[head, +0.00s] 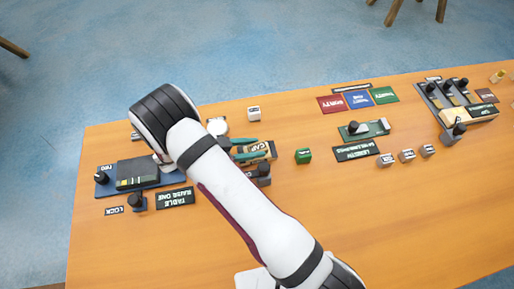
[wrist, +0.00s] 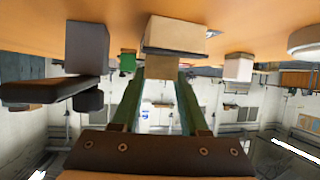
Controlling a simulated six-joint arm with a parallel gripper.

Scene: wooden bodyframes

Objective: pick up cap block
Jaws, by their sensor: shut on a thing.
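My gripper (wrist: 160,82) has two green fingers and is shut on a tan block, the cap block (wrist: 175,35), which shows at the top centre of the wrist view. In the head view my arm hides much of the gripper (head: 243,148). The fingers show beside a tan piece with a dark CAP label (head: 262,150). I cannot tell whether the block touches the table or is lifted off it.
A green cube (head: 303,156) lies just right of the gripper, and a white cube (head: 254,113) behind it. A dark fixture (head: 137,174) stands at the left. Several small grey cubes (head: 407,156) and a green fixture (head: 364,130) are further right. The front right table (head: 400,230) is clear.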

